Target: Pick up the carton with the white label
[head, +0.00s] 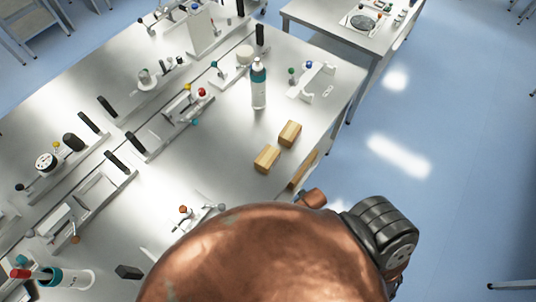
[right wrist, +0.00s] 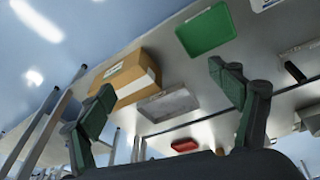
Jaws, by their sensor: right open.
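In the right wrist view a brown cardboard carton (right wrist: 122,76) sits near the edge of a metal surface, with a pale strip on its side. My right gripper (right wrist: 162,80) is open, its dark fingers spread on either side of the view. The carton is beyond the left finger, apart from it, and nothing is between the fingers. In the head view two small tan blocks (head: 290,133) (head: 267,158) lie on the steel table; I cannot tell a white label on them. My left gripper is not in view.
A green tray (right wrist: 206,30), a grey tray (right wrist: 170,104) and a red tray (right wrist: 184,145) lie near the carton. In the head view a spray-like bottle (head: 258,86) stands behind the blocks on the steel table (head: 225,150). Fixtures with coloured knobs line its left part.

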